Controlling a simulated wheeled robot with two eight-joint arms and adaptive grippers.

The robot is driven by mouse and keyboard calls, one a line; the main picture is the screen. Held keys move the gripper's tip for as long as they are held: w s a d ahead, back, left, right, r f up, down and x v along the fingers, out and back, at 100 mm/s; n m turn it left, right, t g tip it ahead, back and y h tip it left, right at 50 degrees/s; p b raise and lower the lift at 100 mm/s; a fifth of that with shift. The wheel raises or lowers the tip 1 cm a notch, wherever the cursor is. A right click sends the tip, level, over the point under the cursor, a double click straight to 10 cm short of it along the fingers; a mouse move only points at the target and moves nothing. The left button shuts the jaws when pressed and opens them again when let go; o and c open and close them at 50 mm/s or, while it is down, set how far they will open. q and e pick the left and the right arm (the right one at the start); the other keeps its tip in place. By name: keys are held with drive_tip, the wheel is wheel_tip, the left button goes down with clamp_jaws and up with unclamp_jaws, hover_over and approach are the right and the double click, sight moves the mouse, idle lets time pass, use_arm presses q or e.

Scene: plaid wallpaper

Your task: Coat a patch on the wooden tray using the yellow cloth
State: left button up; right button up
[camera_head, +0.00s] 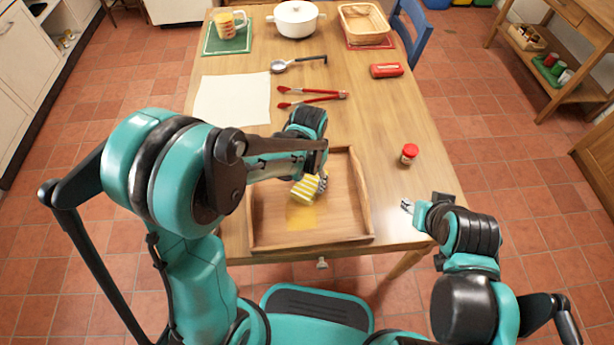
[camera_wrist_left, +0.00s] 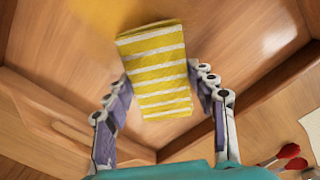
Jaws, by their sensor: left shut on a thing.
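The wooden tray (camera_head: 340,234) lies on the near part of the table, with low raised walls. A yellowish patch (camera_head: 301,217) shows on its floor, left of centre; part of it also shows at the top left of the left wrist view (camera_wrist_left: 97,14). My left gripper (camera_head: 318,182) is over the tray, shut on the yellow and white striped cloth (camera_head: 304,192). In the left wrist view the cloth (camera_wrist_left: 158,72) sits between the two fingers. I cannot tell whether it touches the tray floor.
Behind the tray lie a white sheet (camera_head: 232,100), red tongs (camera_head: 312,95), a ladle (camera_head: 298,63) and a red object (camera_head: 386,70). A red-capped jar (camera_head: 409,153) stands right of the tray. A mug (camera_head: 230,25), white pot (camera_head: 296,19) and basket (camera_head: 364,24) are at the far end.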

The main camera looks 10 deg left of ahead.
sight(313, 222)
use_arm(q)
drive_tip(key=shift+s+d, duration=0.55)
drive_tip(key=shift+s, duration=1.2)
drive_tip(key=shift+s+d, duration=0.5)
drive_tip(key=shift+s, duration=1.2)
drive_tip(key=shift+s+d, duration=0.55)
drive_tip(key=shift+s, duration=1.2)
wheel_tip(313, 222, up, 6)
drive_tip(key=p, duration=0.5)
wheel_tip(313, 222, up, 3)
drive_tip(key=p, duration=0.3)
drive_tip(key=shift+w, duration=0.1)
